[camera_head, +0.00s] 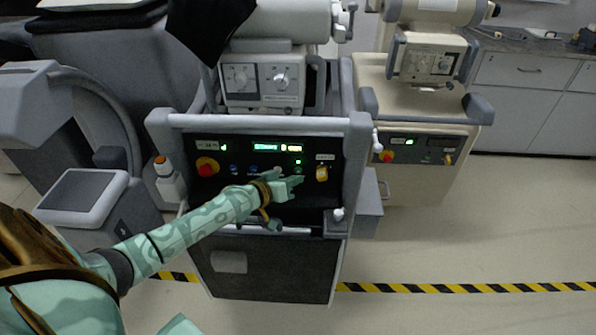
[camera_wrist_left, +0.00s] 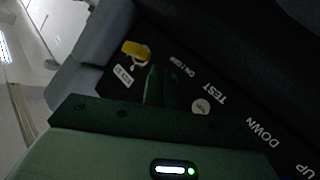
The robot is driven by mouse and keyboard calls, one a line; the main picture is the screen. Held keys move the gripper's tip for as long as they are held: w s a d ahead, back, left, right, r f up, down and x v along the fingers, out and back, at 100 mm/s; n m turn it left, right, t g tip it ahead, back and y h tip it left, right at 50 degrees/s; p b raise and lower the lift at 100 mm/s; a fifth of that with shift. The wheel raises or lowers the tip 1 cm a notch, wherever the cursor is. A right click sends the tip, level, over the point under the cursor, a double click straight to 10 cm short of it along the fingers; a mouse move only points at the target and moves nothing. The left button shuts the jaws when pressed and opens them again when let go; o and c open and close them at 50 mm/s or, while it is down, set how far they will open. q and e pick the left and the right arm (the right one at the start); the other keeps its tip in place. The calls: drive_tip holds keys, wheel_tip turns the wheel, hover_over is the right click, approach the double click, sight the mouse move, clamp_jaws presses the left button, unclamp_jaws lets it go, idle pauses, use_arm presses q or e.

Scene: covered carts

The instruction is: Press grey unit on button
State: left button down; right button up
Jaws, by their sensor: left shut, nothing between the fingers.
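The grey unit (camera_head: 262,122) is a cart with a black control panel (camera_head: 222,185), lit displays and a row of controls. Its panel also shows in the left wrist view (camera_wrist_left: 230,128), with "ON / OFF", "TEST", "DOWN" and "UP" lettering. My left gripper (camera_head: 297,183) is shut and empty in front of the panel's right part, just left of the yellow switch (camera_head: 321,174). In the left wrist view its dark fingers (camera_wrist_left: 154,82) point at the "ON / OFF" lettering. The button there is mostly hidden by the fingers; contact cannot be told. My right gripper is not in view.
A red knob (camera_head: 207,166) and blue buttons (camera_head: 233,169) sit left on the panel. A white button (camera_wrist_left: 201,106) sits by "TEST". A beige cart (camera_head: 425,130) stands to the right. Floor at lower right is clear, with a striped line (camera_head: 450,288).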

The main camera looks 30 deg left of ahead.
use_arm(q)
drive_tip(key=shift+s+d+r+p, duration=0.15)
drive_tip(key=shift+s+d+p, duration=0.15)
drive_tip(key=shift+s+p, duration=0.2)
drive_tip(key=shift+s+d+p, duration=0.35)
drive_tip(key=shift+s+p, duration=0.1)
drive_tip(key=shift+s, duration=0.1)
drive_tip(key=shift+s+d+p, duration=0.3)
drive_tip(key=shift+s+p, duration=0.1)
drive_tip(key=shift+s, duration=0.15)
drive_tip(key=shift+s+d+p, duration=0.3)
drive_tip(key=shift+s+d, duration=0.05)
drive_tip(key=shift+s, duration=0.2)
